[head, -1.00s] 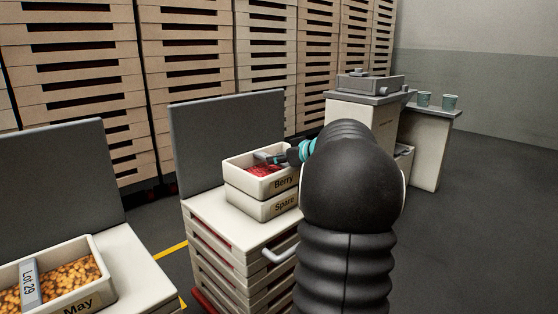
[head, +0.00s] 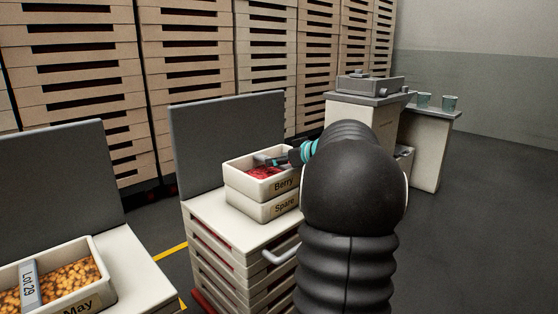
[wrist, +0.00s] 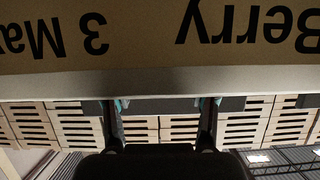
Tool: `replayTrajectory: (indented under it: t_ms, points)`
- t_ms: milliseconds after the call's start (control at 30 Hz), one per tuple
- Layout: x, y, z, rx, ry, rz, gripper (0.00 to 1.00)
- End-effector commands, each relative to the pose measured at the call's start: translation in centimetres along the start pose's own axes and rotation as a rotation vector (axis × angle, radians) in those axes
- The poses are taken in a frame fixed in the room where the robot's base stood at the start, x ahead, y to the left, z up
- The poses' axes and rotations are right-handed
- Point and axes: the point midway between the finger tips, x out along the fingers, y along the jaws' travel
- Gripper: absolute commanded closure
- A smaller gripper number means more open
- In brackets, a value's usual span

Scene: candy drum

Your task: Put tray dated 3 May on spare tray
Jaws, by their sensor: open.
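The cream Berry tray (head: 232,170), with red candy inside, sits squarely on the Spare tray (head: 240,203) on the middle cart. In the wrist view the front of the Berry tray (wrist: 150,55) fills the top, upside down, and its label reads "Berry" and "3 May". My gripper (head: 274,159) is at the right side of the Berry tray, over its rim. In the wrist view its two fingers are apart with nothing between them. My arm hides the right part of both trays, and I cannot tell whether the fingers touch the rim.
Another tray (head: 93,250) of orange candy, with a "Lot 29" bar across it, sits on a bench at the left. The middle cart has a grey back panel (head: 228,135) and a side handle (head: 281,252). Cups and a grey machine (head: 370,84) stand at the back right.

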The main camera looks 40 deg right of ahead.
Motion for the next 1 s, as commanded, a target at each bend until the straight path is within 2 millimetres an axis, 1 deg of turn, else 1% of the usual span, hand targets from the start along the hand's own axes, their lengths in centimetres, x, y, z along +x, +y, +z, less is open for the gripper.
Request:
replayTrajectory:
  t_ms: [33, 300, 500, 600, 700, 1000]
  points:
    - [-0.9, 0.1, 0.0, 0.000, 0.001, 0.003, 0.42]
    - [-6.4, 0.1, 0.0, -0.001, 0.001, 0.005, 0.42]
    - [-9.6, 0.1, 0.0, -0.001, 0.001, 0.004, 0.42]
    - [-10.6, 0.1, 0.1, 0.000, 0.000, 0.003, 0.42]
    - [-11.2, 0.0, 0.0, 0.000, 0.000, 0.002, 0.42]
    - [-11.3, 0.0, 0.0, 0.000, 0.000, 0.001, 0.42]
